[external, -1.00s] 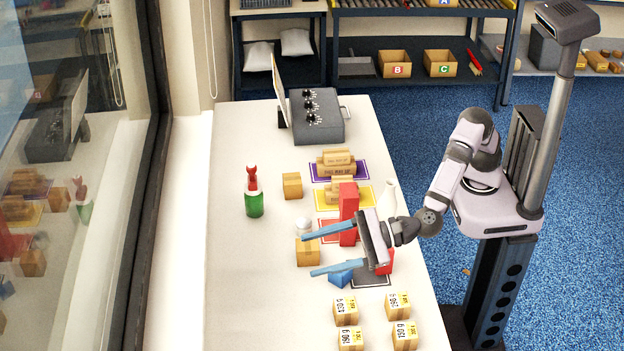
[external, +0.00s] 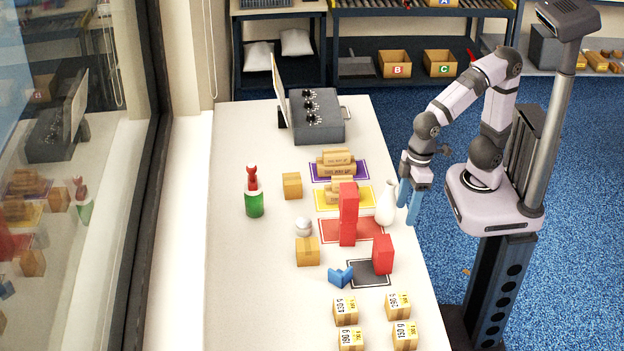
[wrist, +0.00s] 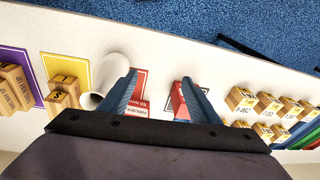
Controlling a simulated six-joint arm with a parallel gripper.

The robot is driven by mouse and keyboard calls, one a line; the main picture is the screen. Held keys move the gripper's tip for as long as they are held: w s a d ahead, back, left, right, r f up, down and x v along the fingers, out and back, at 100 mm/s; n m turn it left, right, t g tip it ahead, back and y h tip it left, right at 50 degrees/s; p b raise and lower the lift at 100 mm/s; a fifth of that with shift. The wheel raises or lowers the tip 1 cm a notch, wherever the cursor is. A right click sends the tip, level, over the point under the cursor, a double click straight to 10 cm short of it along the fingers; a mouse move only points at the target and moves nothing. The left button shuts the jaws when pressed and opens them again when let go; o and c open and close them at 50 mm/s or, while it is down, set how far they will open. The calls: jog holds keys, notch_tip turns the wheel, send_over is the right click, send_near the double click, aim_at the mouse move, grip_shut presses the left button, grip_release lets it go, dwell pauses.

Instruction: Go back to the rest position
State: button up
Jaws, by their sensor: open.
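My gripper (external: 408,205) hangs pointing down at the table's right edge, just right of the white vase (external: 386,205). It is open, with its two blue fingers apart and nothing between them. In the wrist view the fingers (wrist: 152,100) show spread over the table edge. My arm is folded up above its base, clear of the objects on the table.
The table (external: 245,290) holds stacked red blocks (external: 348,215), a single red block (external: 383,254) by the dark mat (external: 364,281), a blue piece (external: 340,276), cartons (external: 307,251) and a green-and-red bottle (external: 254,196). The left part is mostly bare.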

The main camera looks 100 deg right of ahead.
jog(key=shift+m+g+h, duration=0.4)
jog(key=shift+g+h, duration=0.2)
jog(key=shift+g, duration=0.2)
jog(key=s+d+f+p, duration=0.1)
jog(key=d, duration=0.3)
jog(key=s+d+f+p, duration=0.1)
jog(key=s+d+p, duration=0.1)
jog(key=d, duration=0.2)
jog(key=s+d+f+p, duration=0.1)
jog(key=d+p, duration=0.1)
jog(key=d, duration=0.2)
jog(key=shift+s+d, duration=0.35)
jog(key=shift+d, duration=0.05)
jog(key=shift+s+d+f, duration=0.25)
jog(key=shift+d, duration=0.1)
